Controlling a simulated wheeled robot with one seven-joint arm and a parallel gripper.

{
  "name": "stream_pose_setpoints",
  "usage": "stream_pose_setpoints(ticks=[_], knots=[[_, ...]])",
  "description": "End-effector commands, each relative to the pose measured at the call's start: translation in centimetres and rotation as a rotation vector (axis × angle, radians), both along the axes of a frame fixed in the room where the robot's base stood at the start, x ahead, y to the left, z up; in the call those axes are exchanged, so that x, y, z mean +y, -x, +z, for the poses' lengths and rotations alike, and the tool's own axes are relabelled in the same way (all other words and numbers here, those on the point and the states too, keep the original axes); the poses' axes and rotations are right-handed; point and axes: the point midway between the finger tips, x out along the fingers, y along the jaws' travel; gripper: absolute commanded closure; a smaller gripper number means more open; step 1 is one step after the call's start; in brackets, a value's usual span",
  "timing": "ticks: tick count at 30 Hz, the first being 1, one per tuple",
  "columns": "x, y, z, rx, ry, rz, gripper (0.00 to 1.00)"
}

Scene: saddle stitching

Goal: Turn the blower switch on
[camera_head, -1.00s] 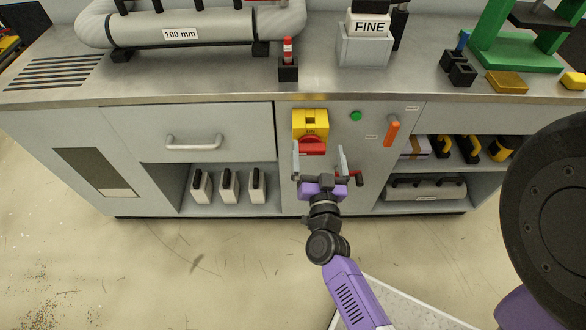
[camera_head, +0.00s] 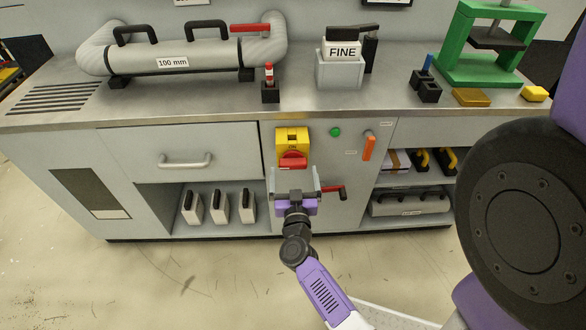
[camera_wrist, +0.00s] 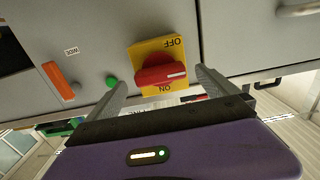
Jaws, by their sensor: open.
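The switch is a yellow plate (camera_head: 292,137) with a red rotary knob (camera_head: 293,161) on the grey cabinet front. In the wrist view the plate (camera_wrist: 168,47) reads OFF at one edge and ON at the opposite edge. The red knob (camera_wrist: 160,75) lies crosswise between these words, its white mark toward the right. My gripper (camera_head: 294,178) is open and empty just below the knob in the head view. In the wrist view its fingers (camera_wrist: 162,82) appear on either side of the knob, apparently apart from it.
A green button (camera_head: 335,132) and an orange lever (camera_head: 368,147) sit right of the switch. A red-handled crank (camera_head: 334,190) sticks out near my right finger. A drawer handle (camera_head: 185,161) is to the left. The counter (camera_head: 210,107) overhangs above.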

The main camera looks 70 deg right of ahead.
Motion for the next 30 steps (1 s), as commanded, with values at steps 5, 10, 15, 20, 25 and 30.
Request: stream_pose_setpoints(ticks=[5, 10, 15, 20, 25, 30], knots=[[-1.9, -0.8, 0.0, -0.001, 0.0, 0.001, 0.02], [-2.4, -1.1, 0.0, 0.0, -0.001, 0.001, 0.02], [-2.4, -1.1, 0.0, -0.001, -0.001, 0.001, 0.02], [-2.4, -1.1, 0.0, -0.001, -0.001, 0.001, 0.25], [-2.4, -1.1, 0.0, -0.001, -0.001, 0.001, 0.59], [-2.4, -1.1, 0.0, -0.004, -0.003, 0.002, 0.64]])
